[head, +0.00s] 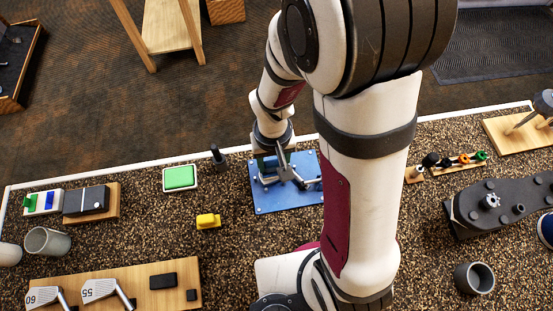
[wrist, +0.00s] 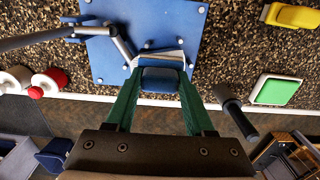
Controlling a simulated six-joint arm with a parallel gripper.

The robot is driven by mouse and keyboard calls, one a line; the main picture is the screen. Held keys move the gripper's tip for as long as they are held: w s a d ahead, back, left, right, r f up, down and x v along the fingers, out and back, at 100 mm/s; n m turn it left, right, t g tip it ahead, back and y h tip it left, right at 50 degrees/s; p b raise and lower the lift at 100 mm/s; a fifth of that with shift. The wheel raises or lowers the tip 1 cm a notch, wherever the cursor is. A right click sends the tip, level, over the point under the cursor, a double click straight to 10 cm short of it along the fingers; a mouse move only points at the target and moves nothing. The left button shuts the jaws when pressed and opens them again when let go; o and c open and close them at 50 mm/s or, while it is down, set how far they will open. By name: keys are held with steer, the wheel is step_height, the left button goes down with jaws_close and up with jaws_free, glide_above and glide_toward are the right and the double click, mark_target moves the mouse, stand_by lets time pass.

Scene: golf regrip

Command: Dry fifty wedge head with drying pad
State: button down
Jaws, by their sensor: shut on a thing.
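My gripper (wrist: 160,88) has green fingers shut on a blue block-like pad (wrist: 162,80), which I take to be the drying pad. The pad is against or just above a pale metal piece (wrist: 158,57), apparently the fifty wedge head, mostly hidden behind the pad. This piece is at the end of a grey shaft (wrist: 122,45) over a blue board (wrist: 178,22). In the head view, my gripper (head: 268,160) is low over the left part of the blue board (head: 265,197), next to the grey metal fixture (head: 286,172). Contact between pad and head cannot be told.
A green pad in a white tray (head: 180,178), a black upright post (head: 217,157) and a yellow block (head: 208,221) are left of the board. Wedge heads marked 60 (head: 44,297) and 55 (head: 100,290) lie on a wooden rack (head: 150,260). My arm hides the counter's middle right.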

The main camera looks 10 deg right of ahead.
steer(key=shift+a+f, duration=0.1)
steer(key=shift+a, duration=0.45)
steer(key=shift+d, duration=1.2)
steer(key=shift+a, duration=0.6)
steer(key=shift+r, duration=0.2)
steer(key=shift+r, duration=3.45)
